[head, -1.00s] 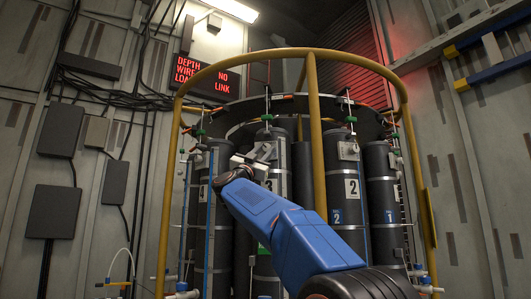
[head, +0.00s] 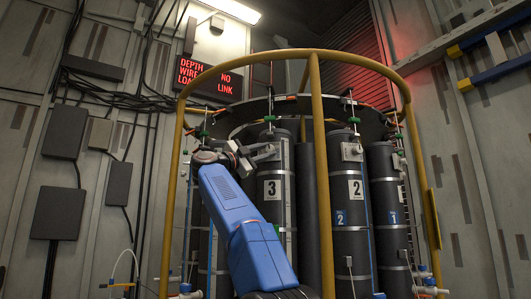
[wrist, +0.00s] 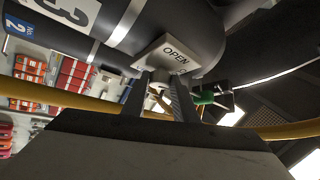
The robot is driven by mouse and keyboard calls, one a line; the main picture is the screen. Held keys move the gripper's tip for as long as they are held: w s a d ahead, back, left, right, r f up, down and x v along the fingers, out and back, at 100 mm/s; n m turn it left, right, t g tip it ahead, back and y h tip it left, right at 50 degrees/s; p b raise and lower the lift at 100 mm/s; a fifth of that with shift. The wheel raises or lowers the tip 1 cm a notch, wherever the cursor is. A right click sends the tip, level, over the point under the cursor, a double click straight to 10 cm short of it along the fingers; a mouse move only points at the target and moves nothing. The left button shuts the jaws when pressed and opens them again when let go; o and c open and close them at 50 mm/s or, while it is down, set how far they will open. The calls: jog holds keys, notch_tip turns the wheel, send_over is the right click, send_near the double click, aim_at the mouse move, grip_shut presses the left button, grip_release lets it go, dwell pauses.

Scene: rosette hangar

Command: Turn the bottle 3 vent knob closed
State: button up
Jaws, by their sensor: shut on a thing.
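Bottle 3 (head: 283,208) is a dark upright cylinder with a white "3" label, left of centre in the rosette in the head view. In the wrist view its dark body (wrist: 190,20) carries a pale plate (wrist: 172,50) reading "OPEN". My gripper (head: 268,152) is at the upper part of bottle 3, reaching in from the left. In the wrist view its two fingers (wrist: 162,88) stand just below the plate, shut on the small pale vent knob (wrist: 159,86). The fingers hide most of the knob, so its angle is hard to tell.
A yellow tubular frame (head: 316,140) rings the bottles, with an upright close right of bottle 3. Bottle 2 (head: 352,240) stands to the right. A green valve piece (wrist: 205,98) sits near my fingers in the wrist view.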

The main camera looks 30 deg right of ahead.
jog(key=shift+s, duration=0.1)
dwell(0.6)
jog(key=o, duration=1.1)
jog(key=shift+d, duration=0.1)
jog(key=shift+c, duration=0.2)
jog(key=v, duration=1.7)
jog(key=shift+a+r, duration=0.2)
jog(key=shift+a, duration=0.15)
